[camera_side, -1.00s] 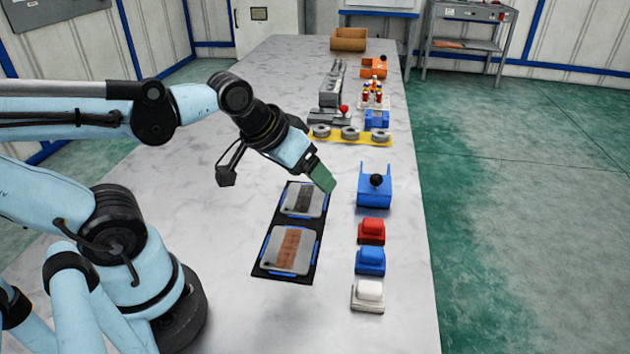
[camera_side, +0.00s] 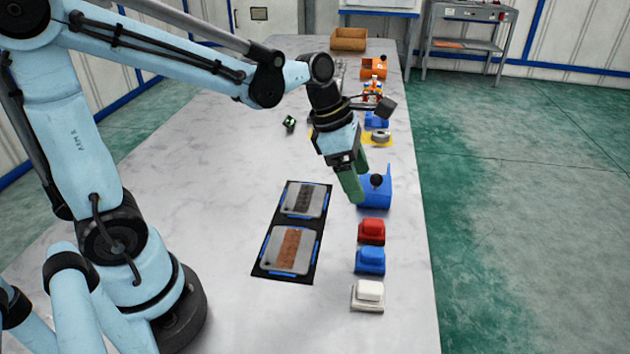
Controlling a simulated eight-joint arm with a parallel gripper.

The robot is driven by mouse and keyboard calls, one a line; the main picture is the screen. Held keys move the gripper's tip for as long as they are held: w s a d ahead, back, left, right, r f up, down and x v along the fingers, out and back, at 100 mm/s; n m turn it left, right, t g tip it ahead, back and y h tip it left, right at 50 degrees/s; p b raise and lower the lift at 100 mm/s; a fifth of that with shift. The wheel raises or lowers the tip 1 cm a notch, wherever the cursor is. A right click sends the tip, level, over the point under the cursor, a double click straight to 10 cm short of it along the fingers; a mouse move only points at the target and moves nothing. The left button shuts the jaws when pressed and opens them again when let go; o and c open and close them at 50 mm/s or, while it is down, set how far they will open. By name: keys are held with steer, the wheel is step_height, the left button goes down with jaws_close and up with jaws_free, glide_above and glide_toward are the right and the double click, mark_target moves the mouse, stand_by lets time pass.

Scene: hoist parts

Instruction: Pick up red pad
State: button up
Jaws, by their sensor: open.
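The red pad (camera_side: 371,231) sits on the table near its right edge. It is a red block with a smaller raised top, in a row just in front of the blue bracket and behind the blue pad. My gripper (camera_side: 357,188) points down with its green fingers open, up and to the left of the red pad. In the picture its fingers overlap the left side of the blue bracket (camera_side: 382,196); I cannot tell whether they touch it. The red pad is fully in view, and nothing shows held between the fingers.
A blue pad (camera_side: 370,262) and a white pad (camera_side: 368,296) stand in front of the red one. A black mat (camera_side: 266,270) with two grey plates lies to the left. A small dark object (camera_side: 289,123) and several parts lie farther back.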

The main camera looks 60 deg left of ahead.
glide_above(373, 221)
steer(key=s+a, duration=0.1)
steer(key=shift+n, duration=0.3)
step_height(373, 221, down, 6)
steer(key=shift+s+r, duration=0.1)
steer(key=shift+s+a+x, duration=0.1)
steer(key=shift+x, duration=1.35)
steer(key=shift+s+a+x, duration=0.15)
steer(key=shift+x, duration=1.35)
steer(key=c, duration=1.2)
steer(key=shift+c, duration=0.2)
